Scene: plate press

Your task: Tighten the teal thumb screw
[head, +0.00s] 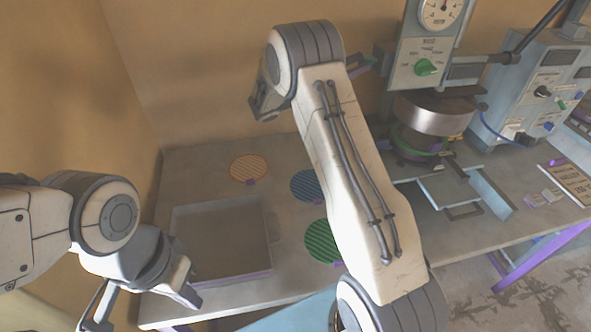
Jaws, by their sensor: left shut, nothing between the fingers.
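I cannot pick out the teal thumb screw with certainty. My right arm rises through the middle of the view and bends at the top, left of the press. Its wrist covers most of the right gripper (265,103), so its fingers and anything between them cannot be made out.
The grey tray (268,232) stands on the table's left part. A blue-grey control box (545,85) stands at right.

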